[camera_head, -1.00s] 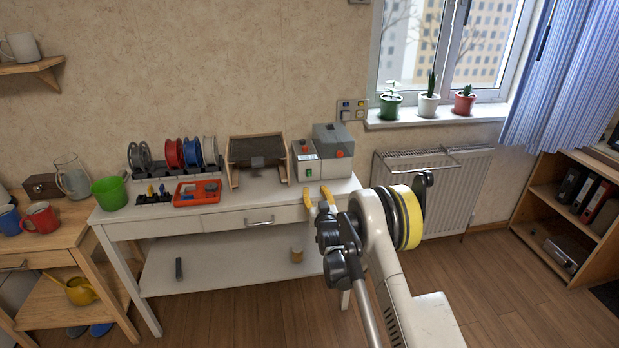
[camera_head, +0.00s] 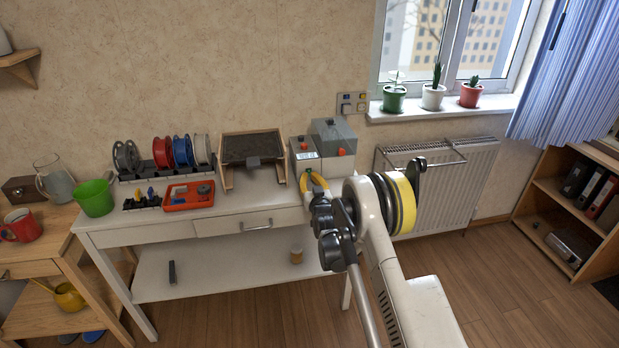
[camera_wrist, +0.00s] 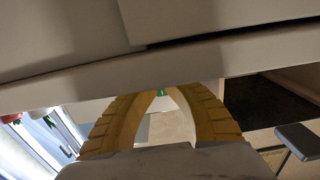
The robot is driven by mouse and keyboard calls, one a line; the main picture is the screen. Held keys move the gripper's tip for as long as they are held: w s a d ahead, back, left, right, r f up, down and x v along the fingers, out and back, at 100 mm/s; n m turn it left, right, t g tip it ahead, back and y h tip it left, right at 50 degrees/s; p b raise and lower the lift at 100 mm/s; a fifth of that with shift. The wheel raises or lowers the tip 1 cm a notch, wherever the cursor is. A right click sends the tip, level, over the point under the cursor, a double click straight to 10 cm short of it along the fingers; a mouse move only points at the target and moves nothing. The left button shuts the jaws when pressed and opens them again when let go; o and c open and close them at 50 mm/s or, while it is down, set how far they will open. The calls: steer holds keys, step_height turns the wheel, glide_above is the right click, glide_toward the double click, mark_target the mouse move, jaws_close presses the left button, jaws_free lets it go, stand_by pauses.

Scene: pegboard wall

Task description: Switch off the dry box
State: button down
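The dry box seems to be the grey unit (camera_head: 304,148) with a red button and a small lit display, at the right end of the white table. I cannot confirm it by a label. My gripper (camera_head: 310,173) is right in front of its lower front face. Its yellow fingers curve together into a loop, tips shut or nearly so, holding nothing that I can see. In the upside-down wrist view, a small green piece (camera_wrist: 162,92), perhaps a switch, shows at the fingertips. The fingers hide the unit's lower front in the head view. Contact is unclear.
A grey box with an orange knob (camera_head: 334,137) adjoins the unit on the right. An open wooden-sided tray with a dark bed (camera_head: 228,175) stands to its left. Spools (camera_head: 182,151) and a red organiser (camera_head: 189,195) are farther left. The radiator (camera_head: 465,180) is right.

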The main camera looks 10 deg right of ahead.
stand_by(0.3)
steer(key=shift+w+t, duration=0.1)
steer(key=shift+t, duration=0.5)
steer(key=c, duration=1.4)
jaws_free()
steer(key=s, duration=0.5)
steer(key=s+f, duration=0.1)
steer(key=s, duration=0.1)
steer(key=shift+s, duration=0.3)
steer(key=shift+r, duration=0.15)
